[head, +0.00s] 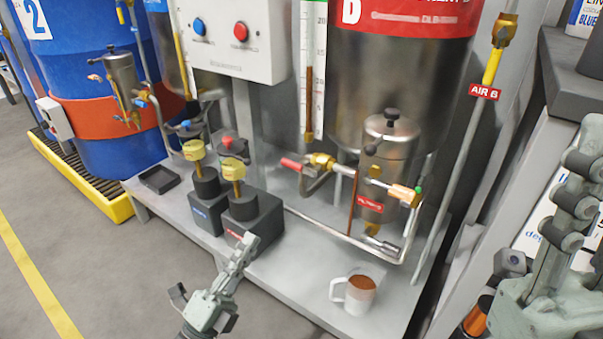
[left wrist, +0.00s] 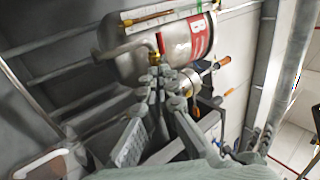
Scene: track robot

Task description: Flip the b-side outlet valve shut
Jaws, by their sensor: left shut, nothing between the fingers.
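In the head view, a valve with a red lever (head: 294,164) and brass body (head: 321,160) sits on the pipe below the large steel tank (head: 395,75). I take it for the b-side outlet valve; no side letter is readable on it. My left gripper (head: 247,240) is shut and empty, in front of the bench and apart from the valve. In the left wrist view my fingertips (left wrist: 165,82) point toward a red lever (left wrist: 160,43) under a tank. My right gripper (head: 583,150) is at the right edge, partly cut off; its opening is unclear.
Two dark pumps with yellow tops (head: 234,170) stand left of the valve. A steel canister (head: 392,140) stands right of it. A mug (head: 355,293) is at the bench's front right. A control box (head: 238,38) hangs above. Blue drums (head: 95,80) stand left; floor is clear at lower left.

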